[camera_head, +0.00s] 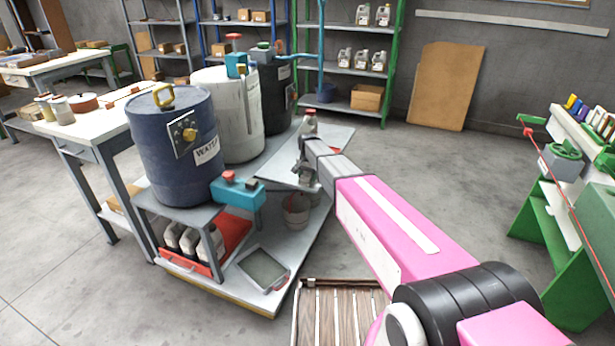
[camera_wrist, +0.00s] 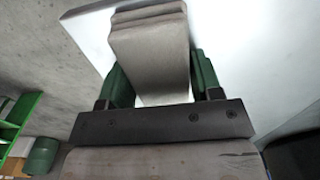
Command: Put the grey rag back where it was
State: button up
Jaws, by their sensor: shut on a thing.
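The grey rag (camera_wrist: 150,45) is a folded, layered piece in the wrist view, between the two green fingers of my gripper (camera_wrist: 162,78). My gripper is shut on it. A pale, smooth surface lies behind the rag; I cannot tell whether the rag touches it. In the head view my gripper (camera_head: 306,174) is at the end of my pink arm, over the grey-white tabletop (camera_head: 284,163) to the right of the drums. The rag cannot be made out clearly in the head view.
A blue drum (camera_head: 174,150), a white drum (camera_head: 222,112) and a black drum (camera_head: 270,90) stand left of my gripper. A bottle (camera_head: 309,124) is on the tabletop behind it. A bucket (camera_head: 296,208) is below.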

aim_at(308, 174)
jog(key=o, duration=0.8)
jog(key=shift+o, duration=0.2)
notch_tip(308, 174, up, 12)
jog(key=s+d+f+n, duration=0.1)
jog(key=s+d+f, duration=0.1)
jog(key=s+d, duration=0.5)
jog(key=s+d+f+n, duration=0.1)
jog(key=s+d+f, duration=0.2)
jog(key=s+d, duration=0.5)
jog(key=s+d+f+n, duration=0.2)
jog(key=s+d, duration=0.6)
jog(key=s, duration=1)
jog(key=shift+s+d+f, duration=0.2)
jog(key=shift+s+d, duration=0.05)
jog(key=shift+s, duration=0.15)
